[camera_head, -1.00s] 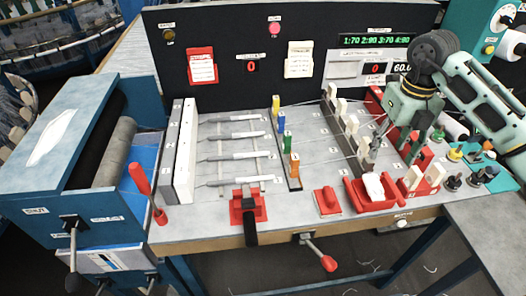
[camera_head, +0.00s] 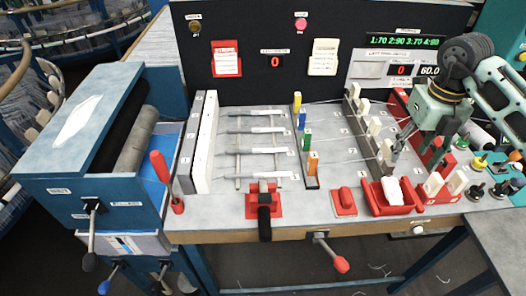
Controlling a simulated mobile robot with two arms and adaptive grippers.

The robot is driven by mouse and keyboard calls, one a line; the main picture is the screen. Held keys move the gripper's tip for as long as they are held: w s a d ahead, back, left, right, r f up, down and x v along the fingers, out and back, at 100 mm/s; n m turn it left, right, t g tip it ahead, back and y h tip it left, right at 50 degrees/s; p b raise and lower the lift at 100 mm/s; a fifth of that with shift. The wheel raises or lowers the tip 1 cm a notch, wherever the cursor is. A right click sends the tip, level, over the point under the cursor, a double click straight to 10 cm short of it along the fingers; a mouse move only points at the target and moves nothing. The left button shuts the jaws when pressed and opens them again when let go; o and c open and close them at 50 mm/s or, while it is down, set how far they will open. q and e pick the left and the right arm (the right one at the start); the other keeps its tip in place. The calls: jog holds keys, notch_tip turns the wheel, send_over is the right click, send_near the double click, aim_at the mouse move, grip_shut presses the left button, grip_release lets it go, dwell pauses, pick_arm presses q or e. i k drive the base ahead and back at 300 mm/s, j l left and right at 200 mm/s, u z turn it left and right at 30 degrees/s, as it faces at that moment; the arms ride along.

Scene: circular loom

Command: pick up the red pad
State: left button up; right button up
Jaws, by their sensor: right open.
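The red pad (camera_head: 343,201) lies flat on the grey table, a small red block with a raised grip on top, between the red clamp and the red tray. My right gripper (camera_head: 390,154) is open, up and to the right of the pad, near the white blocks and behind the red tray. It is apart from the pad, and its fingers look small and partly blend with the blocks. My left gripper is out of view.
A red tray (camera_head: 372,203) with a white cloth (camera_head: 392,190) stands just right of the pad. A red clamp (camera_head: 262,200) with a black handle is to its left. Coloured blocks (camera_head: 312,162) stand behind. Table around the pad's front is clear.

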aim_at(343, 203)
jog(key=i+j+z, duration=0.15)
jog(key=j+z, duration=0.15)
jog(key=j, duration=0.4)
jog(key=i+j+z, duration=0.1)
jog(key=j+z, duration=0.25)
jog(key=j, duration=0.35)
